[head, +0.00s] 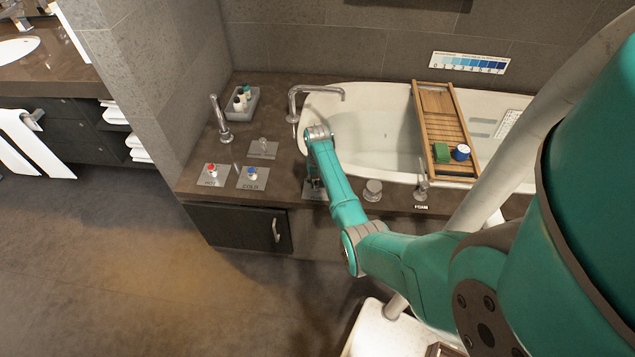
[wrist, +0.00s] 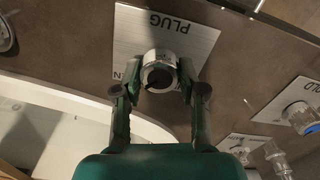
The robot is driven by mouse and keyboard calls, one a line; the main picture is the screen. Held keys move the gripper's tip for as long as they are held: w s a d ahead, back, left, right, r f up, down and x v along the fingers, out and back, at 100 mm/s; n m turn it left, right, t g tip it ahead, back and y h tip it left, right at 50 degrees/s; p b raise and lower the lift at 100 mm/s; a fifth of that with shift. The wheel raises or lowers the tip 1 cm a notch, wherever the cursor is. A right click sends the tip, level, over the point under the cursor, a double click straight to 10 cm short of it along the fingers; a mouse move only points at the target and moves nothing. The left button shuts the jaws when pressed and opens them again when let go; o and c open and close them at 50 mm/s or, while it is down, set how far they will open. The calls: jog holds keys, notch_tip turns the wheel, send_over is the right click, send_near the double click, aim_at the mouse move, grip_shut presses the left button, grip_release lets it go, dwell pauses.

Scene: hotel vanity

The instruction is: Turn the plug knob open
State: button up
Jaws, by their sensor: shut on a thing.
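The plug knob (wrist: 160,66) is a round metal knob with a dark face, on a light plate (wrist: 135,35) marked PLUG. In the wrist view the plate appears upside down. My gripper (wrist: 160,92) has one finger on each side of the knob and is shut on it. In the head view the plug plate (head: 313,192) shows only in part at the tub's front ledge; my arm hides the knob and most of my gripper there. How far the knob is turned cannot be told.
The red-topped HOT knob (head: 212,170) and blue-topped COLD knob (head: 251,174) stand left of the plug plate. A round metal knob (head: 373,190) and the FOAM fitting (head: 421,190) stand to its right. The white bathtub (head: 375,130) lies behind, with a curved spout (head: 318,90).

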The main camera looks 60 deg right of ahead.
dwell(0.4)
jog(key=o, duration=1.1)
jog(key=shift+o, duration=0.2)
notch_tip(320, 180, up, 12)
